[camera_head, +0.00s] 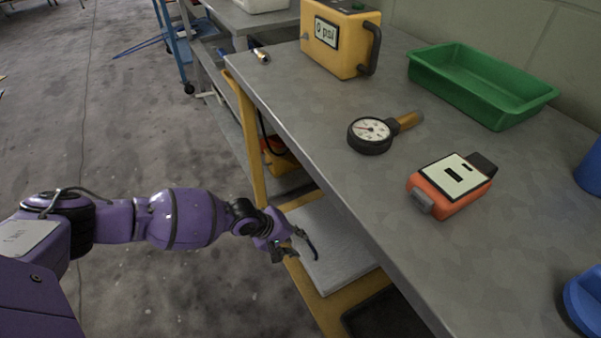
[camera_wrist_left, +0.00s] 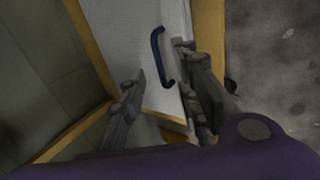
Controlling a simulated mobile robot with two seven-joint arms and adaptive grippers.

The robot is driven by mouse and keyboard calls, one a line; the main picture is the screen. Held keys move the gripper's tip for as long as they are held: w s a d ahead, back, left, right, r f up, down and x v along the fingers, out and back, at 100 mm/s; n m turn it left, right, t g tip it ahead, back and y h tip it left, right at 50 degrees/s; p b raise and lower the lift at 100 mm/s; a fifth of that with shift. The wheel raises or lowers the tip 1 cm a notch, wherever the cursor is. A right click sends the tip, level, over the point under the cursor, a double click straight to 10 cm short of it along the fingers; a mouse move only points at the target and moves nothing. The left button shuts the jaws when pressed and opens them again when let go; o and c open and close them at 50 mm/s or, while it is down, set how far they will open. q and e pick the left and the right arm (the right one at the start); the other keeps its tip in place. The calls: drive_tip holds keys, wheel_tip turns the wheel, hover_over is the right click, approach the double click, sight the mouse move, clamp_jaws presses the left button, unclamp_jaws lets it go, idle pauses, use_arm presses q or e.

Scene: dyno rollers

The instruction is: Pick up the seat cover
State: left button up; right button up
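A flat light grey panel (camera_head: 335,250) with a dark blue curved handle (camera_head: 308,244) lies low beside the workbench, inside a yellow frame. It may be the seat cover; nothing else in view looks like one. The panel (camera_wrist_left: 147,25) and its handle (camera_wrist_left: 157,50) also show in the left wrist view. My left gripper (camera_head: 291,243) is at the panel's left edge, near the handle. In the left wrist view its fingers (camera_wrist_left: 163,92) are spread apart, with the handle's lower end between them in the picture. I cannot tell whether they touch it. My right gripper is out of view.
The grey workbench (camera_head: 300,100) overhangs the right of the panel. On it are a yellow psi box (camera_head: 335,40), a gauge (camera_head: 370,134), an orange meter (camera_head: 450,185) and a green tray (camera_head: 480,85). The floor (camera_head: 130,150) at the left is clear.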

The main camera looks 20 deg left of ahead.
sight(308, 241)
use_arm(q)
drive_tip(key=b+x, duration=0.2)
drive_tip(key=x, duration=0.1)
drive_tip(key=b+x, duration=0.2)
drive_tip(key=x, duration=0.2)
drive_tip(key=shift+w, duration=0.65)
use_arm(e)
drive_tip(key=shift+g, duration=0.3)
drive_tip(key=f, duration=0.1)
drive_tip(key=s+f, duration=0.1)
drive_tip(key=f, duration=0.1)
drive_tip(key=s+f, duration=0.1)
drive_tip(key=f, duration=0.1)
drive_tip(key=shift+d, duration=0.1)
use_arm(q)
drive_tip(key=shift+c, duration=0.3)
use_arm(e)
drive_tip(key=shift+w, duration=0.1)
use_arm(q)
clamp_jaws()
